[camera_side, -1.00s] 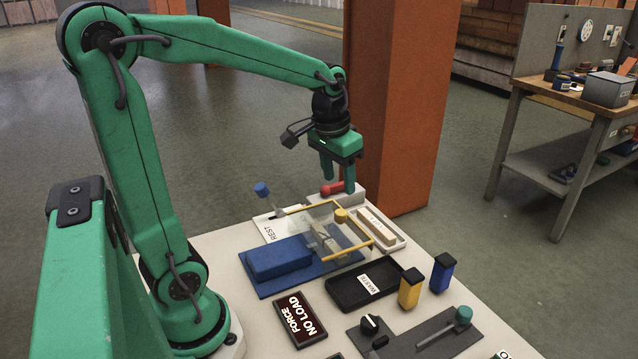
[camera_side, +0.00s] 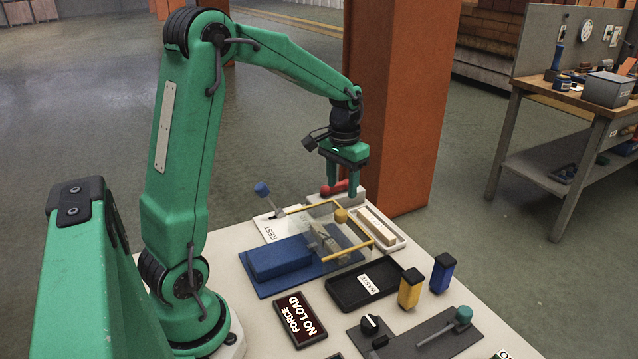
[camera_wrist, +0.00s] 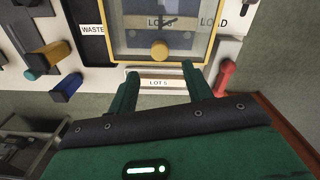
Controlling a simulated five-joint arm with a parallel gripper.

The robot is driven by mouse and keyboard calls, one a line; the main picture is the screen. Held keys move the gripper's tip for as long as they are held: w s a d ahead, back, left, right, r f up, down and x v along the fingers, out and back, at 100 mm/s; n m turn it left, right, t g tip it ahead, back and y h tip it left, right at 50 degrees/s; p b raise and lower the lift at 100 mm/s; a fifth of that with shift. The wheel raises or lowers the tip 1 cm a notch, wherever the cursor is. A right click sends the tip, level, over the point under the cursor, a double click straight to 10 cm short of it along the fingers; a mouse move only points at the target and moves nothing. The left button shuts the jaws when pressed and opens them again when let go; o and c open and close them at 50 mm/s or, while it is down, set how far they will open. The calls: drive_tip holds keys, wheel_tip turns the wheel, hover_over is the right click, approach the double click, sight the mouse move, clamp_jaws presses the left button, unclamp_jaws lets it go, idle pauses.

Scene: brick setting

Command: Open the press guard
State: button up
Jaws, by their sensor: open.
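The press guard is a clear panel in a yellow frame (camera_side: 358,231), over the blue press (camera_side: 278,258) in the side view. A round yellow knob (camera_side: 341,215) sits on it. In the wrist view the yellow frame (camera_wrist: 113,40) surrounds the clear panel, and the knob (camera_wrist: 159,49) is at its near edge, ahead of my fingers. My gripper (camera_side: 346,188) is open and empty, above and behind the guard in the side view. In the wrist view my gripper (camera_wrist: 160,75) has its fingers apart, touching neither knob nor frame.
A red handle (camera_side: 331,190) is close by my fingers. A light block (camera_side: 376,225) lies in a white tray beside the guard. The black waste tray (camera_side: 345,293), yellow post (camera_side: 409,290) and blue post (camera_side: 442,273) stand in front. An orange column (camera_side: 395,100) rises behind.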

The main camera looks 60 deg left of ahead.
sight(340, 212)
drive_tip(key=shift+f, duration=3.65)
clamp_jaws()
